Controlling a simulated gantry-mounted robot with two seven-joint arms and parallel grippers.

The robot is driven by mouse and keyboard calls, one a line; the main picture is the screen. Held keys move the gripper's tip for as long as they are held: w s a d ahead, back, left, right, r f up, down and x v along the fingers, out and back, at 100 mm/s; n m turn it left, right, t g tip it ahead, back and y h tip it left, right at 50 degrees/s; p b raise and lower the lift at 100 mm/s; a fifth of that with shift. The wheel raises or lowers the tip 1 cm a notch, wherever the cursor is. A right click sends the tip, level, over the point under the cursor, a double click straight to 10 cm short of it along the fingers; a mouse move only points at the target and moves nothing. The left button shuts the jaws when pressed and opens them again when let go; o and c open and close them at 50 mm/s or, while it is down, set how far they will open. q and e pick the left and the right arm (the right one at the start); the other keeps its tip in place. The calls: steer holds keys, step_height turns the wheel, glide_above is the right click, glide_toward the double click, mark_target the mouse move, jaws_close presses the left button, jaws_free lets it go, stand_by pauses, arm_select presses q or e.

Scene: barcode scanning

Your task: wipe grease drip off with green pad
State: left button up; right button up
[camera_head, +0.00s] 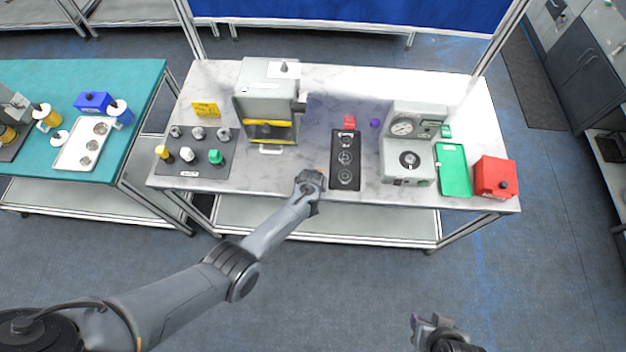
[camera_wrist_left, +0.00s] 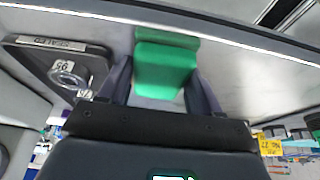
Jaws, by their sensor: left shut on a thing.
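In the left wrist view, the green pad (camera_wrist_left: 165,68) sits between the two fingers of my left gripper (camera_wrist_left: 165,85), which is shut on it. The pad is over the marbled worktop, close to its edge; I cannot tell whether it touches the surface. In the head view, my left gripper (camera_head: 311,181) is at the front edge of the worktop, just left of the black tray, and hides the pad. No grease drip can be made out in either view. My right gripper (camera_head: 436,328) is low in the head view, away from the bench; its jaw opening is unclear.
The black tray (camera_head: 334,180) with silver parts stands right of my left gripper. A grey press (camera_head: 266,95) is behind left, a grey gauge machine (camera_head: 408,150) right. A dark mat (camera_head: 183,170) with parts, a green tray (camera_head: 454,170) and a red box (camera_head: 495,177) are farther out.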

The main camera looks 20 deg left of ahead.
arm_select(q)
steer(key=shift+r, duration=0.1)
step_height(320, 180, up, 6)
steer(key=p, duration=0.5)
steer(key=shift+p, duration=0.35)
steer(key=shift+r, duration=1.4)
